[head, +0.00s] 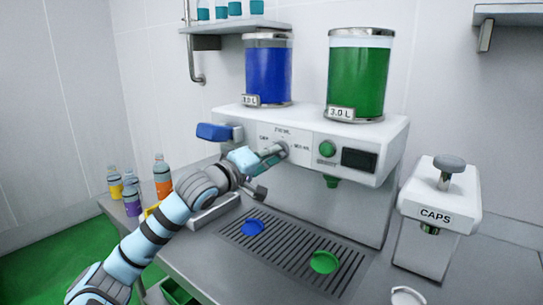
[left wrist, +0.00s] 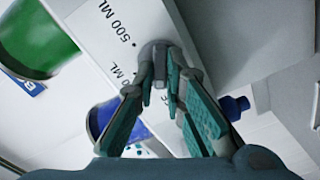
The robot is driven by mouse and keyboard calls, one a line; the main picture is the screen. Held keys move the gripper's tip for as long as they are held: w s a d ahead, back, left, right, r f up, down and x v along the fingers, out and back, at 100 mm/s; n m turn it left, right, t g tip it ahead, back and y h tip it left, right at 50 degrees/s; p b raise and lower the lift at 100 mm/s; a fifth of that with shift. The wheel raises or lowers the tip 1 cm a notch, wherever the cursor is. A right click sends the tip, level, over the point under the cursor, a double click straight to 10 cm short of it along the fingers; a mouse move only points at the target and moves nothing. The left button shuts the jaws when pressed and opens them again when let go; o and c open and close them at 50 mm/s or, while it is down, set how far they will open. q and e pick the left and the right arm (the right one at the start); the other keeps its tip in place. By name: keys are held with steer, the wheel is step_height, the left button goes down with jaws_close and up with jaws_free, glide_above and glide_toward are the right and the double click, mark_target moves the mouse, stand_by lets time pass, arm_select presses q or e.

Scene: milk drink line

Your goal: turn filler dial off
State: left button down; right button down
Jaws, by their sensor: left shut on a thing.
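The filler dial (head: 283,149) is a grey knob on the white front panel of the filler machine (head: 390,130), with volume labels around it. In the left wrist view the dial (left wrist: 158,48) shows between the fingertips, beside the "500 ML" label. My left gripper (head: 272,156) reaches in from the left and is shut on the dial. Its fingers (left wrist: 163,88) hide part of the dial, and I cannot read its setting for sure. My right gripper is not in view.
A blue tank (head: 268,75) and a green tank (head: 358,80) stand on the machine. A green button (head: 327,149) and dark display (head: 359,159) are right of the dial. A blue lever (head: 215,132) juts out left. A caps unit (head: 440,195) stands right; several bottles (head: 162,170) stand left.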

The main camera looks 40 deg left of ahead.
arm_select(q)
steer(key=c, duration=1.7)
jaws_free()
steer(key=shift+o, duration=0.2)
